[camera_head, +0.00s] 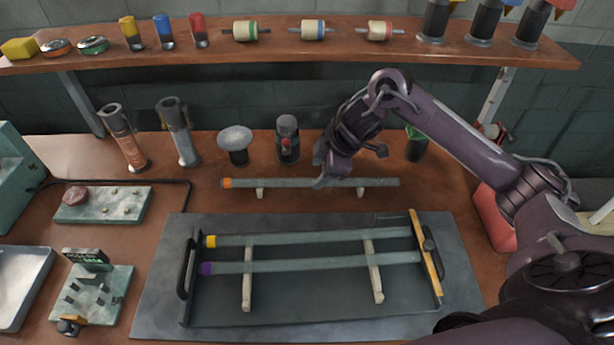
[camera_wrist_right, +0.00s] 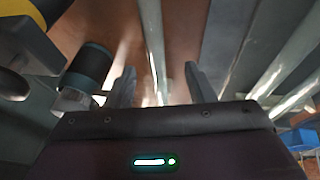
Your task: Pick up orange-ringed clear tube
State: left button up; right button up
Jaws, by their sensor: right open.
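The orange-ringed clear tube (camera_head: 285,183) lies level on two small white supports behind the grey tray, with its orange ring (camera_head: 227,183) at the left end. My right gripper (camera_head: 350,168) is over the right half of this tube, fingers pointing down. In the right wrist view, my right gripper (camera_wrist_right: 160,87) is open, and a clear tube (camera_wrist_right: 154,45) runs between its two fingers. I cannot tell whether the fingers touch it. My left gripper is not in view.
A yellow-ringed tube (camera_head: 310,238) and a purple-ringed tube (camera_head: 320,264) lie on white rests in the grey tray (camera_head: 300,308). A dark jar (camera_head: 417,146) stands right of my gripper. A black cylinder with a red spot (camera_head: 287,140) stands to its left. A shelf (camera_head: 340,50) spans behind.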

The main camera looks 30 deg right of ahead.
aim_at(309, 180)
jog(key=shift+w+a+f, duration=0.1)
jog(key=shift+a+f, duration=0.1)
jog(key=shift+f, duration=0.15)
jog(key=x, duration=0.2)
jog(key=p+x, duration=0.1)
jog(key=shift+w+f, duration=0.3)
jog(key=shift+w, duration=0.15)
jog(key=shift+w+f, duration=0.15)
jog(key=shift+f, duration=0.2)
jog(key=shift+c, duration=1.4)
grip_shut()
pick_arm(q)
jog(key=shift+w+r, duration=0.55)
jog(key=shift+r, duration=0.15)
pick_arm(e)
jog(key=shift+r, duration=0.1)
